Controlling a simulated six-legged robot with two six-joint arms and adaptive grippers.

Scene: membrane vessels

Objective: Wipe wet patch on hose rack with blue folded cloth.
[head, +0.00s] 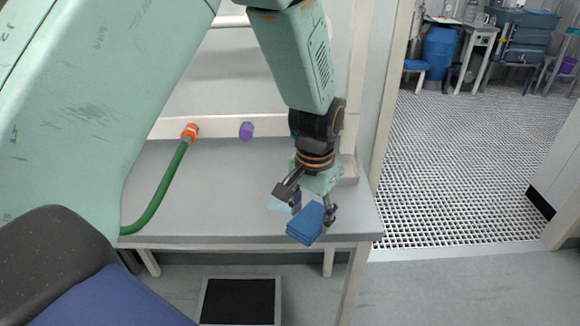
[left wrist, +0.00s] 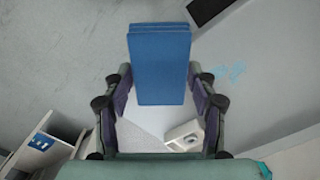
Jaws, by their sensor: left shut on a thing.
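My left gripper (head: 308,203) is shut on the blue folded cloth (head: 306,223), near the front right of the grey hose rack (head: 225,190). In the left wrist view the cloth (left wrist: 160,65) sticks out from between the two fingers of the gripper (left wrist: 160,98). A pale blue patch (head: 280,205), which looks like the wet patch, shows on the rack beside the gripper, partly hidden by a finger. I cannot tell whether the cloth touches the rack. My right gripper is not in view.
A green hose (head: 160,188) with an orange end (head: 189,132) lies at the rack's left. A purple fitting (head: 246,131) is at the back. A black mat (head: 240,300) lies on the floor below. The grated floor (head: 455,150) at the right is open.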

